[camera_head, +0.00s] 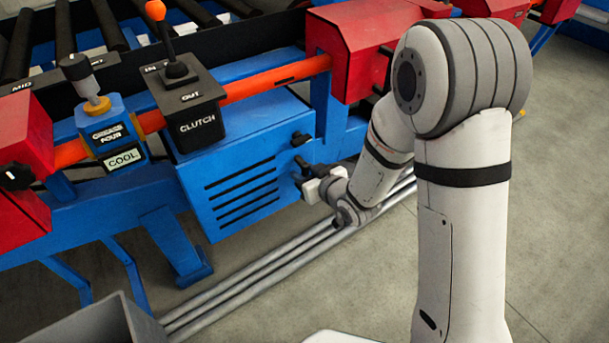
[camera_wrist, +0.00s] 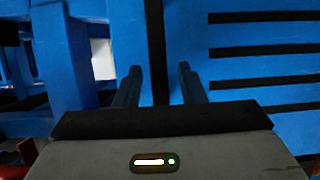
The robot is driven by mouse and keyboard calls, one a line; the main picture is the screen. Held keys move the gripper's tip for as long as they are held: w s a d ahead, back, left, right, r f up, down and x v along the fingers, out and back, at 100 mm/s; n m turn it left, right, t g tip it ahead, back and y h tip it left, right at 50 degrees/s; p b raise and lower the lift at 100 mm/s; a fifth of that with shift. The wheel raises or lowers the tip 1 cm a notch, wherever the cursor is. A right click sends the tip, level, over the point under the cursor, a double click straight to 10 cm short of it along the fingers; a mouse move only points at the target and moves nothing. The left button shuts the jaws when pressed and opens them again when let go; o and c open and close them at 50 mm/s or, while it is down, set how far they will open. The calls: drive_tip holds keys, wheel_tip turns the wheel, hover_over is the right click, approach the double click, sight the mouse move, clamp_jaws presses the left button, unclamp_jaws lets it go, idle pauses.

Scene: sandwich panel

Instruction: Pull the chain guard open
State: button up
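The chain guard (camera_head: 235,190) is a blue box panel with several black slots, below the clutch box; it looks shut. My gripper (camera_head: 301,173) is at the guard's right edge, just below that fitting. In the wrist view, my gripper (camera_wrist: 158,72) has its two dark fingers apart, with a dark vertical gap of the panel edge between them. The slotted guard face (camera_wrist: 265,65) lies to the right of the fingers. I cannot tell whether the fingers touch the guard; no handle shows between them.
The black clutch box (camera_head: 185,100) with an orange-knobbed lever stands above the guard. An orange rail (camera_head: 275,78) runs along the machine between red housings (camera_head: 350,45). Grey pipes (camera_head: 255,275) lie on the floor below. A grey bin (camera_head: 95,325) is at lower left. Open floor lies at right.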

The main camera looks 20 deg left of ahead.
drive_tip(key=shift+w+a, duration=0.1)
clamp_jaws()
idle(0.4)
